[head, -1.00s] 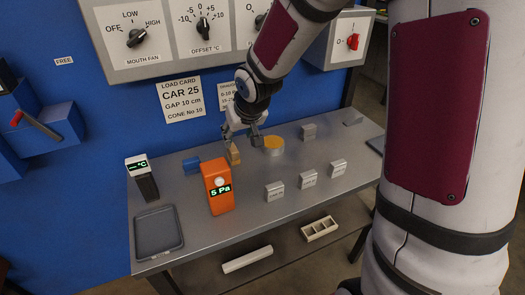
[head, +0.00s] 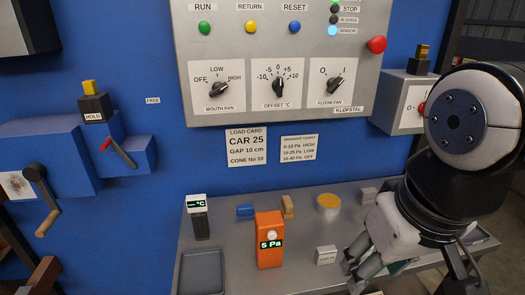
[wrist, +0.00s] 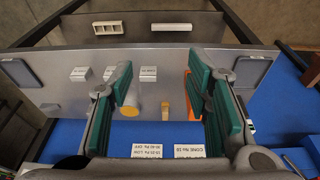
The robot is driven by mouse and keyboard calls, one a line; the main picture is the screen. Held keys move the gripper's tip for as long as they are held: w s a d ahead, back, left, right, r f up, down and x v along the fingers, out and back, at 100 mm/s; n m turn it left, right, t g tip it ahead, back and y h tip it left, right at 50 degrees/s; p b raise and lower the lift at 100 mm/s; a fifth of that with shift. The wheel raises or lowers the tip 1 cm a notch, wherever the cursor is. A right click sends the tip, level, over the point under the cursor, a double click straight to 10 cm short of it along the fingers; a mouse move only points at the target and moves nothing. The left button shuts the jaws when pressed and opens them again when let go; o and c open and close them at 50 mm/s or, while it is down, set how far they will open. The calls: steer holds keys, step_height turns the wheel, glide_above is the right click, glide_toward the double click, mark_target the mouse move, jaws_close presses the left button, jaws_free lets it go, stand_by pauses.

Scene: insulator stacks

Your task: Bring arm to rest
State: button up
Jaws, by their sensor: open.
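My gripper (head: 354,276) is at the lower right of the head view, in front of the right part of the grey bench (head: 225,250). Its fingers point down and left, with my large dark wrist joint above. In the wrist view my gripper (wrist: 160,88) is open, its two green-padded fingers wide apart with nothing held between them. Beyond the fingers lie the bench top and blue wall, seen upside down. Part of the bench is hidden behind my arm in the head view.
On the bench stand an orange meter reading 5 Pa (head: 269,242), a black thermometer (head: 200,222), a blue block (head: 245,211), a wooden block (head: 287,206), a yellow-topped round pot (head: 328,205) and a grey tray (head: 203,272). A control panel (head: 280,105) and a crank (head: 40,195) are on the blue wall.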

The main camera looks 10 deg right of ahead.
steer(key=s, duration=0.2)
steer(key=shift+s+a+f, duration=0.1)
steer(key=shift+s+a, duration=0.15)
steer(key=shift+s, duration=0.15)
step_height(320, 180, up, 9)
steer(key=t+p, duration=0.1)
steer(key=p, duration=0.6)
steer(key=shift+d+f, duration=0.1)
steer(key=shift+c, duration=1.1)
steer(key=shift+w, duration=0.1)
steer(key=shift+c, duration=0.2)
